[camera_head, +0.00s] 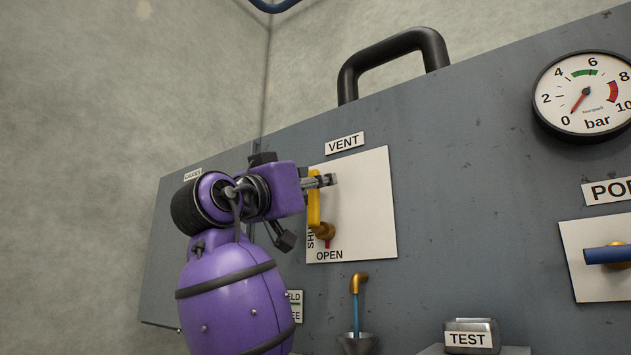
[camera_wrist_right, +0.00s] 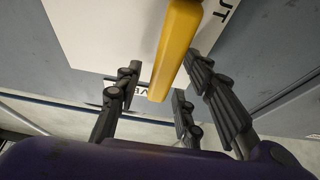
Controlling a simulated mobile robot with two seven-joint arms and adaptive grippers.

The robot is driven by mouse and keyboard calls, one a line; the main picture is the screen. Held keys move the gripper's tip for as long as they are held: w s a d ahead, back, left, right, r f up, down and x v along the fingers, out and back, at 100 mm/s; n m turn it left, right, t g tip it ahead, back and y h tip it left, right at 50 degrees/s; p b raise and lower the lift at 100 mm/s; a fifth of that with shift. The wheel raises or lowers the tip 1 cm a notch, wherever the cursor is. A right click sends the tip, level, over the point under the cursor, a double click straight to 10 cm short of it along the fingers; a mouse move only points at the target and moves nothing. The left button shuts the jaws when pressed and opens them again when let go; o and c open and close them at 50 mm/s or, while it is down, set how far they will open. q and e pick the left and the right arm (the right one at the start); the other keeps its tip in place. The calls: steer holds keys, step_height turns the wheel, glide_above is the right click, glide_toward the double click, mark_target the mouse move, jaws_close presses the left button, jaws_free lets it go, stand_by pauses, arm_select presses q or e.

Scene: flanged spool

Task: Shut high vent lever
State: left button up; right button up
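The vent lever is a yellow handle (camera_head: 314,205) on a brass valve (camera_head: 325,231), mounted on a white plate (camera_head: 365,205) below the VENT label (camera_head: 344,142). The handle points up from the valve. OPEN is printed below the valve; a partly covered word beginning "SH" is at its left. My right gripper (camera_head: 326,181) is at the handle's upper end. My left gripper is in neither view.
A pressure gauge (camera_head: 584,95) reads near zero at upper right. A black handle (camera_head: 393,57) tops the grey panel (camera_head: 470,180). Below are a brass spout (camera_head: 358,281) over a funnel (camera_head: 356,343) and a TEST block (camera_head: 470,337). A blue lever (camera_head: 607,254) is at right.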

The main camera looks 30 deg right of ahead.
steer(key=shift+c, duration=0.4)
jaws_close()
steer(key=shift+w, duration=0.1)
